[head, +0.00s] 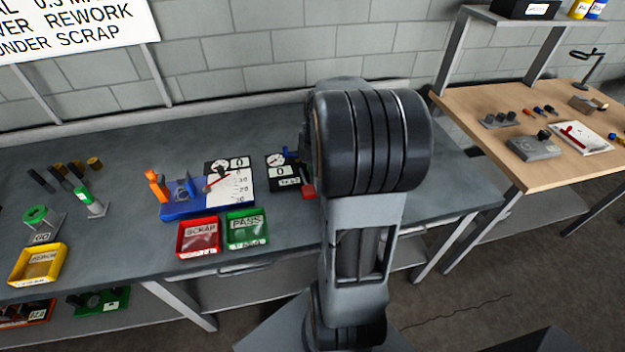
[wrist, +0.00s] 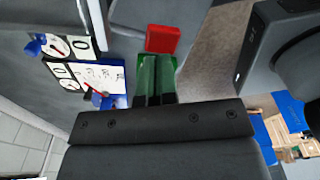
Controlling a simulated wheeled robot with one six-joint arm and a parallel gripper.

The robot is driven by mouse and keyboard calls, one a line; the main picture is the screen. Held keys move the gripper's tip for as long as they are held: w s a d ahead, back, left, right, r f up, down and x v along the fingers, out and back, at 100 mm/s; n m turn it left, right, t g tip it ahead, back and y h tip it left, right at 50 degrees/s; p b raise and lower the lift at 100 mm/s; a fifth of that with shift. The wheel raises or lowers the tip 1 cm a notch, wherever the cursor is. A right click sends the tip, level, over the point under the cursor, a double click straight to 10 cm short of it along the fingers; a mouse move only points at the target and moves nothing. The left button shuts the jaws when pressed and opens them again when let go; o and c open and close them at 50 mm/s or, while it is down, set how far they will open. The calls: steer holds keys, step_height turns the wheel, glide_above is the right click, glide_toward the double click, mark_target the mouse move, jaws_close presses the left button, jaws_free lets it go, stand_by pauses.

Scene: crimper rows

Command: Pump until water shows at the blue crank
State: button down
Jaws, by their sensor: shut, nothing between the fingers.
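A blue part (head: 290,154), which may be the blue crank, shows beside a small black dial box (head: 284,176), partly hidden behind my arm. In the wrist view a blue part (wrist: 35,44) sits at the end of a dial panel (wrist: 62,46). A blue-based rig (head: 190,211) with an upright orange lever (head: 156,187) and a white scale with a red needle (head: 230,188) stands left of my arm. My gripper (wrist: 154,74) is shut and empty, seen over the green tray in the wrist view. My arm hides it in the head view. I cannot make out water.
A red SCRAP tray (head: 199,238) and green PASS tray (head: 246,230) sit at the grey bench's front edge. A yellow tray (head: 37,265) and green-topped tools (head: 90,203) stand at left. A wooden table (head: 480,110) with tools is at right.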

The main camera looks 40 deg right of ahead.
steer(key=s+a+r+m+t, duration=0.2)
steer(key=s+a+r+m, duration=0.1)
steer(key=a+m, duration=0.5)
steer(key=s+a+r+m+t+h, duration=0.1)
steer(key=s+a+r+m, duration=0.3)
steer(key=a+m, duration=0.4)
steer(key=a+t, duration=0.1)
steer(key=a, duration=0.2)
steer(key=shift+r+m+t, duration=0.4)
steer(key=shift+d, duration=0.15)
